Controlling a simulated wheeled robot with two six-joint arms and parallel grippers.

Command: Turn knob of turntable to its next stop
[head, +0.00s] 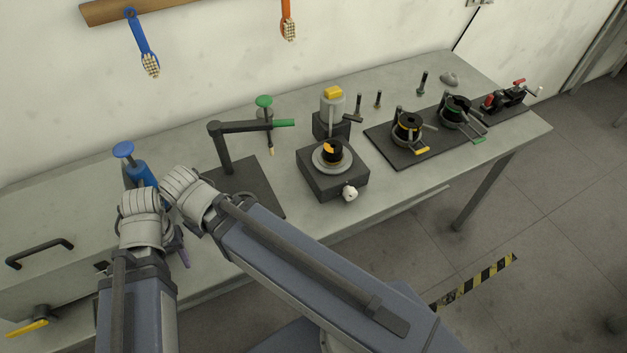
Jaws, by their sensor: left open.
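The turntable is a dark square block (325,182) with a pale round plate (320,158) on top, standing near the front edge of the bench. A black part with an orange mark (333,151) sits on the plate. The white knob (349,193) sticks out from the block's front right. My left gripper (178,246) is mostly hidden by the wrists, low at the left of the bench, well apart from the knob; it is open. My right arm's pale wrist (198,199) crosses beside the left one. Its gripper is hidden.
A dark stand with a green-handled arm (250,127) is left of the turntable. A yellow-topped jar (333,99) stands behind it. A dark board with clamped fixtures (425,138) lies right. Bare bench (385,185) is right of the knob.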

